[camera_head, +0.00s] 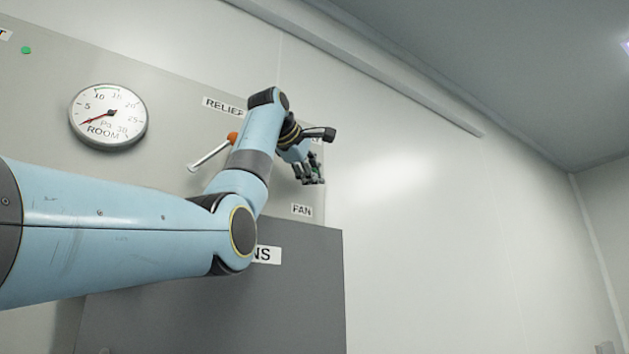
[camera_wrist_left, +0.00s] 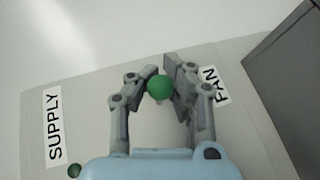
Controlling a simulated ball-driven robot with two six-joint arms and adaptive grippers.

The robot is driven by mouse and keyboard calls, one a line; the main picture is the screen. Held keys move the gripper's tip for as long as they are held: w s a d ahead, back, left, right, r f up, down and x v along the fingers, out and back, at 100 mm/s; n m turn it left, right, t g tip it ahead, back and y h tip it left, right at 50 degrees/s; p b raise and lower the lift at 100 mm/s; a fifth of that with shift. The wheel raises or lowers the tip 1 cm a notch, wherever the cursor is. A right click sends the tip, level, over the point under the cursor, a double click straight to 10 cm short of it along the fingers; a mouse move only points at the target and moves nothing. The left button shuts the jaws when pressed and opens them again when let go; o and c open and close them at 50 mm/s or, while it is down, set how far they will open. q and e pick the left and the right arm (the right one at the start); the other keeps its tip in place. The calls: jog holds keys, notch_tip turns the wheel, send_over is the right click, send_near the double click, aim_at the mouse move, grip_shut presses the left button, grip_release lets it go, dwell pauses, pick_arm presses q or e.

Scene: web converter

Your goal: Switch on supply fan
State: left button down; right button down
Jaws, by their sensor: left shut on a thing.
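My left gripper (camera_head: 313,172) is in front of the grey panel, above the FAN label (camera_head: 301,210). In the left wrist view its two fingers (camera_wrist_left: 158,80) are closed around a round green knob (camera_wrist_left: 159,88), which sits between the fingertips. The knob lies between the SUPPLY label (camera_wrist_left: 54,124) and the FAN label (camera_wrist_left: 215,85). A smaller green round thing (camera_wrist_left: 74,171) shows at the lower left of the wrist view. In the head view the knob cannot be made out behind the fingers. My right gripper is not in view.
A round ROOM pressure gauge (camera_head: 108,116) is on the panel at left, its red needle pointing lower left. A dark grey cabinet (camera_head: 310,290) stands below. The wall at right is clear.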

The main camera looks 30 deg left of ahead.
pick_arm(q)
jog(key=shift+a+r+n+g+h, duration=0.15)
jog(key=shift+r+n+g+h, duration=0.45)
jog(key=shift+r+n, duration=0.4)
jog(key=shift+r+h, duration=0.15)
jog(key=shift+h, duration=0.15)
jog(key=shift+a+r+n, duration=0.1)
jog(key=shift+r+n, duration=0.05)
jog(key=shift+n, duration=0.15)
jog(key=c, duration=1.5)
grip_release()
jog(key=shift+s, duration=0.15)
jog(key=shift+o, duration=0.5)
jog(key=shift+s, duration=0.2)
jog(key=shift+s, duration=0.15)
jog(key=v, duration=1.2)
jog(key=shift+r, duration=0.2)
jog(key=shift+a+f, duration=0.1)
jog(key=shift+f, duration=0.05)
